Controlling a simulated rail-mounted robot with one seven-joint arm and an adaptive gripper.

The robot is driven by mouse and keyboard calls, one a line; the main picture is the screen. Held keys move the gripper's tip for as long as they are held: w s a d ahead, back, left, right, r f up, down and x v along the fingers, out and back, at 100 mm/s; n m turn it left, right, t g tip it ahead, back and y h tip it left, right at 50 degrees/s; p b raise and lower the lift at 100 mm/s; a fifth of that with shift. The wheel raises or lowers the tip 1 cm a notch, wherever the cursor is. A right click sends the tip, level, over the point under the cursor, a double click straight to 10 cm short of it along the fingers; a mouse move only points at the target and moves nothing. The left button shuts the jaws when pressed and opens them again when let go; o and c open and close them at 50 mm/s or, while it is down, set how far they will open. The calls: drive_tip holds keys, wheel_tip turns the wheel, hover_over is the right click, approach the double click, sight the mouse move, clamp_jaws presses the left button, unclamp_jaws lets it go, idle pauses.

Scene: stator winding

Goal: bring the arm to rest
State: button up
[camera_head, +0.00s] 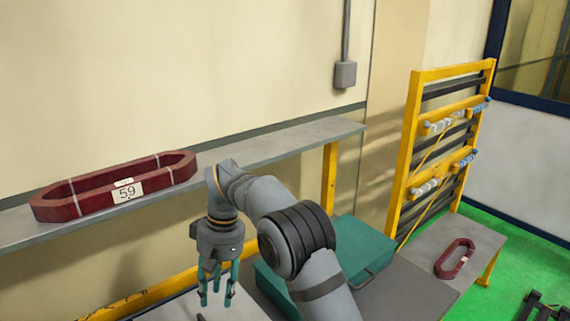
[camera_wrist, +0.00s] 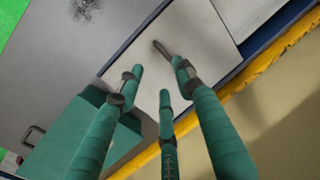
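My gripper (camera_head: 217,288) hangs from my grey arm with its green fingers pointing down, left of the picture's middle in the head view. In the wrist view its three green fingers (camera_wrist: 160,88) are spread apart with nothing between them. Below the fingers lies a pale board (camera_wrist: 185,50), with a dark, slim handle-like object (camera_wrist: 161,48) on it. The fingertips appear to be above the board; the exact gap cannot be told.
A dark red coil labelled 59 (camera_head: 85,192) lies on the wall shelf (camera_head: 270,148). A teal case (camera_head: 362,247) stands beside my arm. A yellow rack (camera_head: 408,150) stands at right, near a smaller red coil (camera_head: 455,258) on a grey bench (camera_head: 425,245).

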drive_tip(key=f, duration=0.3)
drive_tip(key=s+a+f, duration=0.1)
drive_tip(key=f, duration=0.6)
drive_tip(key=shift+s+a+f, duration=0.15)
drive_tip(key=shift+s+a, duration=0.05)
drive_tip(key=shift+a, duration=0.05)
drive_tip(key=shift+f, duration=0.3)
drive_tip(key=shift+s+a, duration=0.15)
drive_tip(key=shift+a, duration=0.1)
drive_tip(key=shift+s+a+r, duration=0.1)
drive_tip(key=shift+s+a, duration=0.1)
drive_tip(key=shift+s, duration=0.05)
drive_tip(key=shift+r, duration=0.1)
